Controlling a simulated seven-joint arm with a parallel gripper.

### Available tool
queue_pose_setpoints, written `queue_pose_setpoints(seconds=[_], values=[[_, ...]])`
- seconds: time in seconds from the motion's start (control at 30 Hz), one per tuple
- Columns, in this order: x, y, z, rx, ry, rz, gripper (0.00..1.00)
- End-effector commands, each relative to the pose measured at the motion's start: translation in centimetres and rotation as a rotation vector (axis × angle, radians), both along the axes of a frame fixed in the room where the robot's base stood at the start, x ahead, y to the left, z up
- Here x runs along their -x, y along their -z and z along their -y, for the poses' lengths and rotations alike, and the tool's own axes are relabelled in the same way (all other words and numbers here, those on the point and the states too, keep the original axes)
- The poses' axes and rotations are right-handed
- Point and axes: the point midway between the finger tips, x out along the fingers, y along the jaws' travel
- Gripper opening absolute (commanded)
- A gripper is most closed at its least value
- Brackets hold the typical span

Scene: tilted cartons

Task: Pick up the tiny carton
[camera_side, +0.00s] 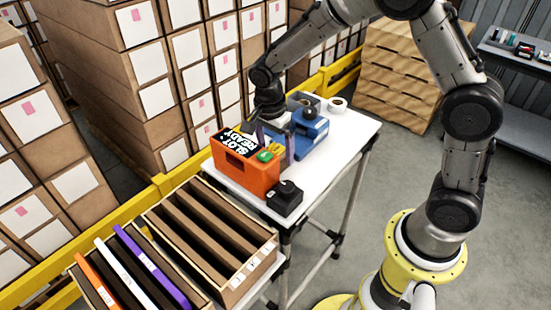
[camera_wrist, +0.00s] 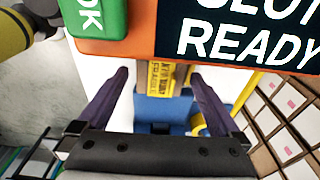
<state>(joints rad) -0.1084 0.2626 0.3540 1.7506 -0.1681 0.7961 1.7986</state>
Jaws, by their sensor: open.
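A small brown carton with yellow printed tape (camera_wrist: 166,78) shows in the wrist view, between the orange box and a blue surface. Its upper part is cut off by the orange box's edge. My gripper (camera_wrist: 159,76) is open, with one dark purple finger on each side of the carton and a visible gap to each. I cannot tell whether the fingertips are level with it. In the side view my gripper (camera_side: 274,145) points down behind the orange box, and I cannot make out the carton there.
The orange box (camera_side: 247,178) with a "SLOT READY" display and green button stands close to the fingers. A blue device (camera_side: 312,135) is behind, a black knob box (camera_side: 285,197) in front. A tape roll (camera_side: 337,104) lies on the white table (camera_side: 352,132). Slotted trays (camera_side: 211,228) are front left.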

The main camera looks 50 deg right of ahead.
Motion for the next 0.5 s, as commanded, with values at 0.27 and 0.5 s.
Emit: queue_pose_setpoints(seconds=[0.27,0.5], values=[[0.0,1.8,0.2,0.0,0.0,0.001,1.0],[0.0,1.8,0.2,0.0,0.0,0.001,0.84]])
